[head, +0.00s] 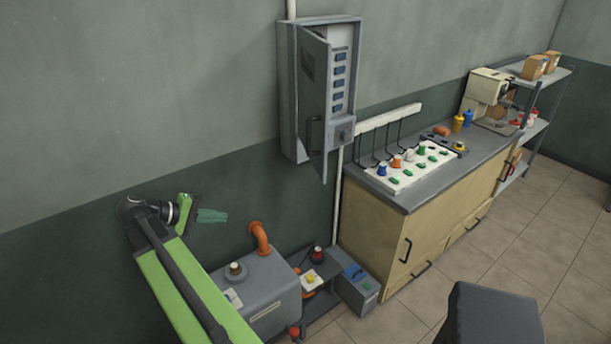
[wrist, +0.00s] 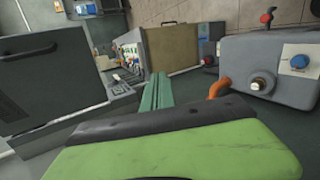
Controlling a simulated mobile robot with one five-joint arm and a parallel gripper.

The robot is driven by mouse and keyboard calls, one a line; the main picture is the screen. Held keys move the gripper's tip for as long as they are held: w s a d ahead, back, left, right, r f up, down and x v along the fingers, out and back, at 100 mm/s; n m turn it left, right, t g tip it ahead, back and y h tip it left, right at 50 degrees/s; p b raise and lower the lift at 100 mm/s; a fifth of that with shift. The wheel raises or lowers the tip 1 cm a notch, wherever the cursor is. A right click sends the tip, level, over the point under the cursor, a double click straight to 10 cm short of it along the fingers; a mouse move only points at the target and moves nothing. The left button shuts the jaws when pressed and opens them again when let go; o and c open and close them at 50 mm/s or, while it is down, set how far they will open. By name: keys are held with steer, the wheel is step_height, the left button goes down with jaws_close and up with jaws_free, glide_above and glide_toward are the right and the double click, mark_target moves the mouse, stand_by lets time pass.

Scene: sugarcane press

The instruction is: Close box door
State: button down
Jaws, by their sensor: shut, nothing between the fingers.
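In the head view a grey wall-mounted electrical box (head: 291,90) hangs on the wall. Its door (head: 313,78), with a dark handle, stands partly open and swung outward. Blue switches show inside, to the right of the door. My gripper (head: 218,215) has its green fingers shut and empty, to the left of the box and below it, apart from the door. In the wrist view the shut fingers (wrist: 160,90) point ahead, and a large dark grey panel (wrist: 65,80), which looks like the door, fills the left side.
A grey tank (head: 262,288) with an orange pipe stands below the box. A workbench (head: 420,195) with a white button panel (head: 407,168) stands to the right. Shelves (head: 545,75) stand farther back. The wall area between my gripper and the box is clear.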

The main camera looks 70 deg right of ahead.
steer(key=s+d+r+m+g, duration=0.2)
steer(key=s+d+r+g, duration=0.1)
steer(key=s+d+r, duration=0.3)
steer(key=m+g+h, duration=0.1)
steer(key=m+g, duration=0.2)
steer(key=g, duration=0.1)
glide_toward(319, 166)
steer(key=x, duration=0.6)
steer(key=shift+s+d, duration=0.15)
steer(key=shift+s, duration=0.15)
